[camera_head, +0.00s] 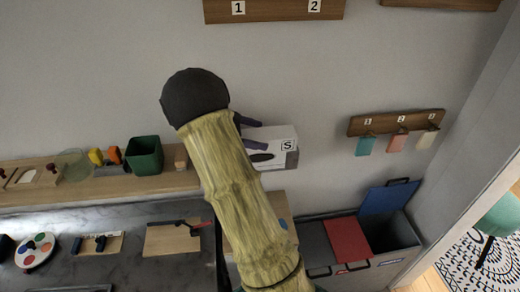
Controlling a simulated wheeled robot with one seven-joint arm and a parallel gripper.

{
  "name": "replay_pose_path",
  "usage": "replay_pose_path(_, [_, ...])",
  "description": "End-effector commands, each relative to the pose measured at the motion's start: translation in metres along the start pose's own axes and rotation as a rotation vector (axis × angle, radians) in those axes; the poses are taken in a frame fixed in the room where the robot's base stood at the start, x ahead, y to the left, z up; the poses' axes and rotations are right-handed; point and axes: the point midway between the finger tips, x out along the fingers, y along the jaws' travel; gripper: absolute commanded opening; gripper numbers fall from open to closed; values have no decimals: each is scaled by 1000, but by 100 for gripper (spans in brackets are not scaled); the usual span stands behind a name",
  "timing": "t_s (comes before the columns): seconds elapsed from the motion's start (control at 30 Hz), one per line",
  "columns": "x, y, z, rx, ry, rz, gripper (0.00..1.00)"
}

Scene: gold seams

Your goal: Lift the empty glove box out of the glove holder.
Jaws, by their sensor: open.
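A white box (277,133) marked "S", with a dark oval opening in its front, is at the wall right of my arm; I take it for the glove box. The glove holder cannot be told apart from it at this size. My gripper (264,136) shows as two dark purple fingers, spread apart, at the left part of the box. One finger is near its top edge and one crosses its front. I cannot tell whether they touch it. My arm hides the gripper's base and the area left of the box.
A wooden shelf (95,189) on the left bears a green bin (144,155) and small items. A hook rack (397,122) with coloured tags hangs on the right. Bins, one with a raised blue lid (388,197), stand below. The wall between box and rack is clear.

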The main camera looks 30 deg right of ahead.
Motion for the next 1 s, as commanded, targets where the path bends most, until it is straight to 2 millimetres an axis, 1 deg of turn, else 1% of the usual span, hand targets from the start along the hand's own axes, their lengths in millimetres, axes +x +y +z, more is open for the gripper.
replay_pose_path(0.03, [0,0,0,0,0,-1,82])
replay_pose_path(0.17, [-2,0,0,-1,0,-2,56])
replay_pose_path(0.2, [-2,0,0,-1,0,-3,48])
replay_pose_path(0.27, [-2,0,0,-1,0,-3,36])
replay_pose_path(0.3, [-2,0,0,-1,0,-2,28])
replay_pose_path(0.33, [-2,0,0,-1,0,-2,26])
replay_pose_path(0.57, [-1,0,-1,1,0,-1,25])
replay_pose_path(0.67, [-3,0,-5,2,-1,-2,25])
replay_pose_path(0.77, [-7,-1,-15,5,-2,-4,25])
replay_pose_path(0.87, [-14,0,-30,6,-3,-3,25])
replay_pose_path(1.0, [-25,-1,-57,7,-3,-4,25])
